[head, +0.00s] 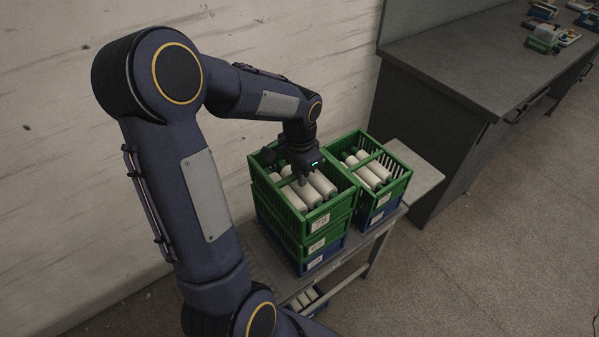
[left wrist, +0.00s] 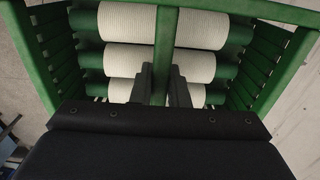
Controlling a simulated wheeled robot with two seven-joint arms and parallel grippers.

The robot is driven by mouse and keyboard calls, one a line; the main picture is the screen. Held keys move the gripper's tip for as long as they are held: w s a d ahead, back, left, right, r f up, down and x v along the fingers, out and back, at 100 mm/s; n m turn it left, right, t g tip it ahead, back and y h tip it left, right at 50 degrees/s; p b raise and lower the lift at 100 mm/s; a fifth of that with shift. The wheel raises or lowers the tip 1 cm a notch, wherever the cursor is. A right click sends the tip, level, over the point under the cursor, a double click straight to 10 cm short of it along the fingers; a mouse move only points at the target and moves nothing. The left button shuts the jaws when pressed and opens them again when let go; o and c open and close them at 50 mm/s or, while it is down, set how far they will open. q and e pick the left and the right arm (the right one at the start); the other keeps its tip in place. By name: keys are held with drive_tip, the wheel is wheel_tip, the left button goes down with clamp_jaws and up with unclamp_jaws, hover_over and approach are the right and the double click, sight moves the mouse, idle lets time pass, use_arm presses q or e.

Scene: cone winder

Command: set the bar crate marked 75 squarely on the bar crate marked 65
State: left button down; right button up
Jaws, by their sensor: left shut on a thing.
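The green bar crate marked 75 (head: 339,209) is at the top of the left stack and holds several white cones. My left gripper (head: 304,180) is shut on its middle bar. In the left wrist view the green bar (left wrist: 166,48) runs between the two fingers of the gripper (left wrist: 162,88). The green crate below, whose label seems to read 65 (head: 333,235), is directly under crate 75, and the two look roughly lined up. I cannot tell whether they touch or a thin gap is left. My right gripper is not in view.
A blue crate (head: 332,256) is under the green ones on a grey stand (head: 377,234). Close on the right, another green crate (head: 400,184) with cones sits on a blue crate (head: 388,211). A grey workbench (head: 450,70) stands behind right, and a pale wall (head: 60,130) is on the left.

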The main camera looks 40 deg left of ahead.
use_arm(q)
drive_tip(key=shift+f+b, duration=0.5)
drive_tip(key=shift+f, duration=0.05)
drive_tip(key=c, duration=1.3)
unclamp_jaws()
wheel_tip(320, 180, up, 7)
drive_tip(key=shift+r, duration=0.4)
drive_tip(key=shift+s+d+r, duration=0.2)
drive_tip(key=shift+s, duration=0.05)
drive_tip(key=s+d+r+t, duration=0.1)
drive_tip(key=s+d, duration=0.1)
drive_tip(key=s, duration=0.1)
drive_tip(key=s+d+r+n+t+h, duration=0.1)
drive_tip(key=s+d, duration=0.1)
drive_tip(key=s, duration=0.1)
drive_tip(key=s+d+r+n+t+h, duration=0.1)
drive_tip(key=s+d, duration=0.1)
drive_tip(key=s, duration=0.1)
drive_tip(key=shift+d+r, duration=0.25)
drive_tip(key=s+d+n+t, duration=0.1)
drive_tip(key=s+d, duration=0.1)
drive_tip(key=s+d+f+n+h, duration=0.1)
drive_tip(key=s+d, duration=0.1)
drive_tip(key=s+d+n+t, duration=0.1)
drive_tip(key=s+d, duration=0.1)
drive_tip(key=s, duration=0.1)
drive_tip(key=shift+f+t+h, duration=0.2)
drive_tip(key=shift+t+h, duration=0.1)
drive_tip(key=shift+h, duration=0.1)
